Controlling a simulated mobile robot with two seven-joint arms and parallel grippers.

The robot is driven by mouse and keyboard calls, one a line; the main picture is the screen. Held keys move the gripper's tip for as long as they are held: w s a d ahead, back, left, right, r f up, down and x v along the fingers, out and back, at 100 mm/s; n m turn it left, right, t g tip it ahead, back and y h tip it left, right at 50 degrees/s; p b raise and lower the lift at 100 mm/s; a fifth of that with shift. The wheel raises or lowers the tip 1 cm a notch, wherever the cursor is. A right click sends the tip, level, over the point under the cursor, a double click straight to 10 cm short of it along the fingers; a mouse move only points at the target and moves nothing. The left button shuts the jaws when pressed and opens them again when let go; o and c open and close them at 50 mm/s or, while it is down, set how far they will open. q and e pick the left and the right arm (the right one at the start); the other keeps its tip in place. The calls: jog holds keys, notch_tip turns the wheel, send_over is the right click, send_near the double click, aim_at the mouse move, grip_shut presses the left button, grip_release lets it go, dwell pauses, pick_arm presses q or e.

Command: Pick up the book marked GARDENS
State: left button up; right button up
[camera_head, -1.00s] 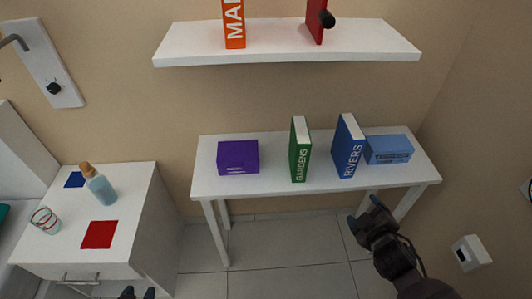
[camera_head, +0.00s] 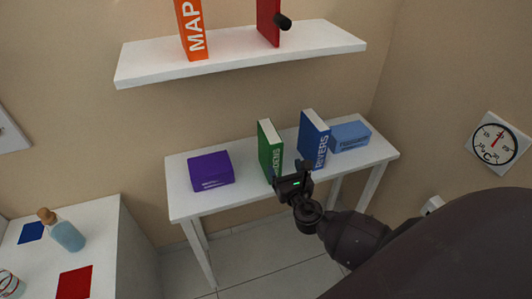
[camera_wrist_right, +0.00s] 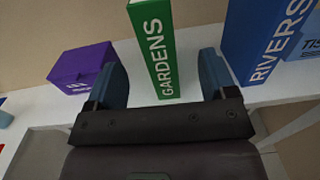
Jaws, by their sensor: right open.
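The green book marked GARDENS (camera_head: 269,146) stands upright on the white table, between a purple box and the blue RIVERS book. It also shows in the right wrist view (camera_wrist_right: 156,50), with its spine facing the gripper. My right gripper (camera_head: 291,174) is at the table's front edge, just in front of the book's lower spine. In the right wrist view its two fingers (camera_wrist_right: 165,85) are apart, one on each side of the spine in the picture. I cannot tell how far the fingers reach past the spine. The left gripper is not in view.
The blue RIVERS book (camera_head: 313,138) stands to the right, with a light blue tissue box (camera_head: 350,136) beside it. The purple box (camera_head: 211,170) is to the left. A white shelf (camera_head: 240,55) with an orange book hangs above the white table (camera_head: 185,205).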

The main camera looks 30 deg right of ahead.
aim_at(270, 152)
jog(key=x, duration=1)
jog(key=shift+w+a+f+b, duration=0.15)
jog(key=shift+w+a+b, duration=0.1)
jog(key=shift+b, duration=0.1)
jog(key=shift+s, duration=0.1)
jog(key=c, duration=1.1)
jog(key=shift+c, duration=0.9)
